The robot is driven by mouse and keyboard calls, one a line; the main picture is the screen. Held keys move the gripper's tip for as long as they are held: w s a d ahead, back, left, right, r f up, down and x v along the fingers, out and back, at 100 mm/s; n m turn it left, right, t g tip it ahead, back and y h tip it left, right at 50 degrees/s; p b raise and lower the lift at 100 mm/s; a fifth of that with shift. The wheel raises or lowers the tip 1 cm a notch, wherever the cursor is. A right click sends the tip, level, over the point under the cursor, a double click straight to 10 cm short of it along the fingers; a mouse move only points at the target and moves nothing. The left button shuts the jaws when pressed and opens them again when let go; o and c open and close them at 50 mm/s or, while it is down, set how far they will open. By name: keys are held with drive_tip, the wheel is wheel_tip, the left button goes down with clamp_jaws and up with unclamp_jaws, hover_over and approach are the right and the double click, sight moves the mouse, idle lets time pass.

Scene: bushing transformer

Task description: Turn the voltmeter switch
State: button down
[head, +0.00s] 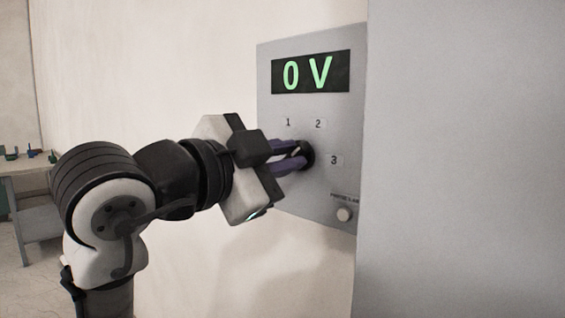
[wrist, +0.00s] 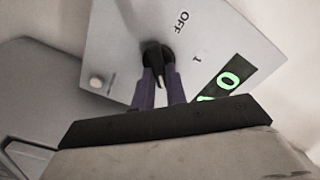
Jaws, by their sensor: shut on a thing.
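The voltmeter panel (head: 283,110) is a grey plate on the wall, with a dark display (head: 311,73) reading "0 V" in green. Below the display is a round black switch (head: 308,154), with the labels 1, 2 and 3 around it. My gripper (head: 297,157) reaches it from the left, its purple fingers shut on the switch handle. In the wrist view the black switch (wrist: 158,53) sits between the fingertips (wrist: 159,76), and the labels OFF and 1 show beside it. The handle's exact pointing direction is partly hidden by the fingers.
A small round pale button (head: 344,214) labelled as a lamp sits at the panel's lower right. A large grey cabinet side (head: 465,160) stands right of the panel. A table (head: 30,165) with small items is far left. The wall beneath the panel is clear.

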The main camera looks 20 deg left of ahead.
drive_tip(key=shift+d+f+m+b, duration=0.15)
drive_tip(key=shift+m+b, duration=0.5)
drive_tip(key=shift+m, duration=1.45)
drive_tip(key=shift+a+f+m+b, duration=0.15)
drive_tip(key=shift+m+b, duration=0.45)
drive_tip(key=shift+m, duration=1.5)
drive_tip(key=shift+d, duration=0.1)
drive_tip(key=c, duration=1.4)
unclamp_jaws()
drive_tip(key=shift+c, duration=0.2)
drive_tip(key=shift+s, duration=0.1)
drive_tip(key=b+v, duration=0.2)
drive_tip(key=v, duration=1.1)
drive_tip(key=shift+s+b, duration=0.3)
drive_tip(key=shift+s, duration=0.05)
